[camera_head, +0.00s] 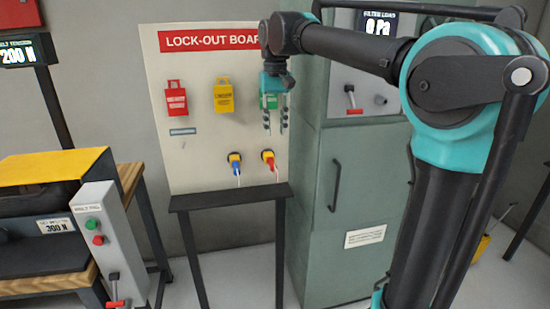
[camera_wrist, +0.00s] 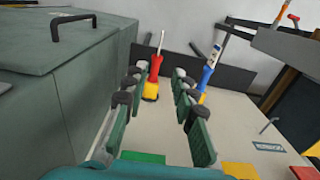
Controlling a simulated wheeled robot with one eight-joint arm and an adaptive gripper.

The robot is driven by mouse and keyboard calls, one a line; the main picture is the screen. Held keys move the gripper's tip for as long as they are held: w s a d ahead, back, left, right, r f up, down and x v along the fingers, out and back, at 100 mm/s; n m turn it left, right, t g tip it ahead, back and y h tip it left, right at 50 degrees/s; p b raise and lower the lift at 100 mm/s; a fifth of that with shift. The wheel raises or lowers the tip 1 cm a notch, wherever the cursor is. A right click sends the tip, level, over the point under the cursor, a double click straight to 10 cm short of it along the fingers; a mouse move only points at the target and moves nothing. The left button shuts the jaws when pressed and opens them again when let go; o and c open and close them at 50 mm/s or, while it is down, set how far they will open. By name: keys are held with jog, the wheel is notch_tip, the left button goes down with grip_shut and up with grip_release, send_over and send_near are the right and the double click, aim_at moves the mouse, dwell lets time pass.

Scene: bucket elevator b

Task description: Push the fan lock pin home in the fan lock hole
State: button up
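My gripper (camera_head: 275,130) hangs fingers-down in front of the right side of the lock-out board (camera_head: 205,135). Its fingers are apart with nothing between them; the wrist view shows them open too (camera_wrist: 160,74). A red-handled piece (camera_head: 268,157) in a yellow base sits low on the board, below the fingertips. In the wrist view the red piece (camera_wrist: 156,68) stands beyond the fingertips, apart from them. A blue-handled piece (camera_head: 235,163) sits beside it, also in the wrist view (camera_wrist: 208,72). I cannot tell which piece is the fan lock pin, nor see a labelled fan lock hole.
Red (camera_head: 176,103), yellow (camera_head: 223,100) and green (camera_head: 270,91) tags hang on the board; my gripper partly covers the green one. A control box (camera_head: 110,245) stands left.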

aim_at(275, 167)
notch_tip(275, 167, down, 14)
jog(key=shift+f, duration=0.25)
dwell(0.4)
grip_shut()
